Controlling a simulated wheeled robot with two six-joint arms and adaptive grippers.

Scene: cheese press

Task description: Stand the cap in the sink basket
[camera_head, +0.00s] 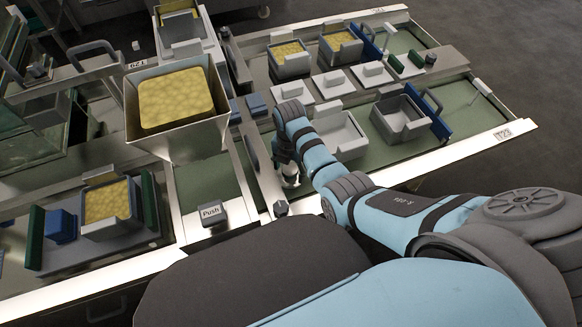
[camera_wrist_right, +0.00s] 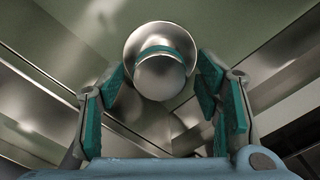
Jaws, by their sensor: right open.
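A round shiny metal piece with a domed knob and a teal band, which looks like the cap (camera_wrist_right: 160,76), sits between my right fingers in the right wrist view. In the head view, a small pale metal part of it shows just below the right gripper (camera_head: 288,165). The right gripper (camera_wrist_right: 160,68) is open, with one teal-padded finger on each side of the piece and visible gaps. I cannot make out the sink basket for certain. My left gripper is not in view.
A large steel vat (camera_head: 132,112) of yellow curd stands left of my right arm. White lids (camera_head: 330,84), a grey bin (camera_head: 392,122) and a blue-handled frame lie on the green-floored tray to the right. A "Push" block (camera_head: 211,212) stands near the front edge.

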